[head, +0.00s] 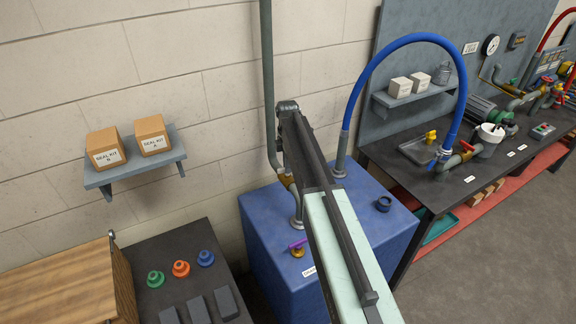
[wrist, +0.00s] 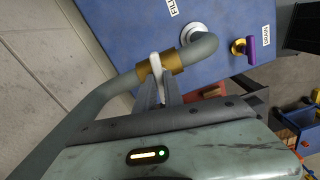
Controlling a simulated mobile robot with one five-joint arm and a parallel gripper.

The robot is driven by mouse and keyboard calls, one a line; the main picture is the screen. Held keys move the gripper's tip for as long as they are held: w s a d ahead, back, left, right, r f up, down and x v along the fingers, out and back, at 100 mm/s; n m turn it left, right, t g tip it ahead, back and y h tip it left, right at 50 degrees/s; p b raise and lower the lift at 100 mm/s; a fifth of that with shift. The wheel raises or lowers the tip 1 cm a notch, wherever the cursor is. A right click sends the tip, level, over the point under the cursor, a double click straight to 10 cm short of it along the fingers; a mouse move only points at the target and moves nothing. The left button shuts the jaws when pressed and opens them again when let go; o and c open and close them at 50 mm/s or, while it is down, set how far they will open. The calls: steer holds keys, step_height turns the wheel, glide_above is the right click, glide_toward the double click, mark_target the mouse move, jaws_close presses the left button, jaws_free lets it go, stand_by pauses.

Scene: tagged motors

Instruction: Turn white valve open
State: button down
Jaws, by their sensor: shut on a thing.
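The white valve's handle (wrist: 155,66) shows in the wrist view, on a brass valve body (wrist: 174,62) set in a grey pipe. The handle lies roughly along the line of my fingers, across the pipe. My gripper (wrist: 158,84) is shut on the white handle, with its two dark fingers on either side of its near end. In the head view the brass body (head: 287,181) is partly visible beside my arm on the pipe above the blue tank. The white handle and my fingertips are hidden there by my arm.
The blue tank (head: 262,232) stands below, with a purple-handled drain valve (head: 297,246) on it. A blue hose (head: 459,100) arches to the workbench at right. A wall shelf (head: 135,170) holds two seal kit boxes. A dark table (head: 190,262) with coloured knobs stands at left.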

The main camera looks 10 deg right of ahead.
steer(key=m, duration=0.4)
steer(key=shift+w+m, duration=0.1)
steer(key=shift+m, duration=0.2)
steer(key=m, duration=0.3)
steer(key=shift+m, duration=0.3)
steer(key=m, duration=0.4)
steer(key=shift+m, duration=1.7)
steer(key=c, duration=1.5)
jaws_free()
steer(key=shift+o, duration=0.2)
